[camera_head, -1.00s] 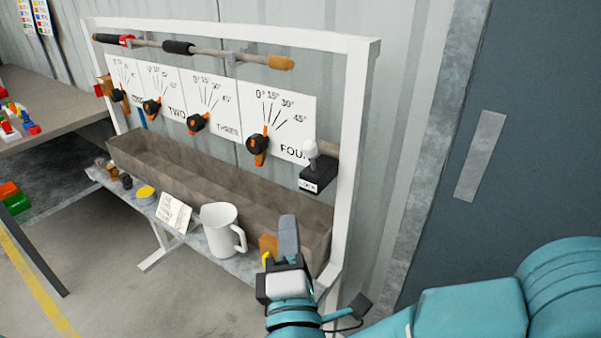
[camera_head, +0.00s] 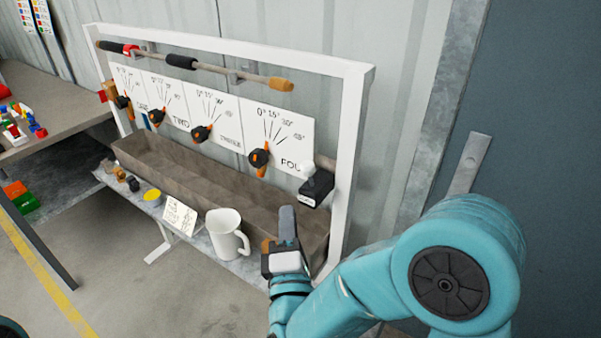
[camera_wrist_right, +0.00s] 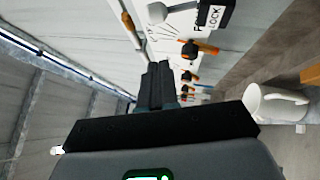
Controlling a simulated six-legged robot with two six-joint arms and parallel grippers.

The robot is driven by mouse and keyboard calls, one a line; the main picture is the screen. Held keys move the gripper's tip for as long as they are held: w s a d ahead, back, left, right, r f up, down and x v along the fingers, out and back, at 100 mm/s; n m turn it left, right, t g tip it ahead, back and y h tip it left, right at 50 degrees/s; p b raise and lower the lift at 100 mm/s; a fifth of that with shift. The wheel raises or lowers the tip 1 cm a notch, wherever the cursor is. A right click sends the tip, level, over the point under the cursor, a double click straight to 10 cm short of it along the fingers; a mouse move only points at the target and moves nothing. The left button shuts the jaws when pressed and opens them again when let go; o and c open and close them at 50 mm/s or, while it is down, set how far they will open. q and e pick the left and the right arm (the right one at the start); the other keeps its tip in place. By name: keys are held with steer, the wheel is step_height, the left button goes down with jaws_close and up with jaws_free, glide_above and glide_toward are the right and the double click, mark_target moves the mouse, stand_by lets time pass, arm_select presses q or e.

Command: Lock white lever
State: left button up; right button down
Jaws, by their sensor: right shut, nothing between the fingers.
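The white lever (camera_head: 308,170) sits on a black box (camera_head: 317,187) at the right post of the white frame, right of the dial panel marked FOUR. In the right wrist view the lever's white knob (camera_wrist_right: 157,13) and the black box with the word LOCK (camera_wrist_right: 215,12) show at the top. My right gripper (camera_head: 287,224) is shut and empty. It is in front of the trough, below the lever and apart from it. In the right wrist view its closed fingers (camera_wrist_right: 158,82) point toward the panels. My left gripper is not in view.
A white jug (camera_head: 226,235) stands on the shelf just left of my right gripper. A brown trough (camera_head: 215,188) runs under several dials with orange-black handles (camera_head: 259,157). A bar (camera_head: 205,66) crosses above. A table with coloured parts (camera_head: 60,110) is at far left.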

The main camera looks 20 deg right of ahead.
mark_target(310, 174)
steer(key=w+d, duration=0.1)
steer(key=w, duration=0.1)
steer(key=w+d+r+p, duration=0.1)
steer(key=w+d, duration=0.1)
steer(key=w+d+r+p, duration=0.1)
steer(key=w, duration=0.1)
steer(key=shift+d, duration=0.2)
steer(key=shift+s+r, duration=0.1)
steer(key=shift+s, duration=0.05)
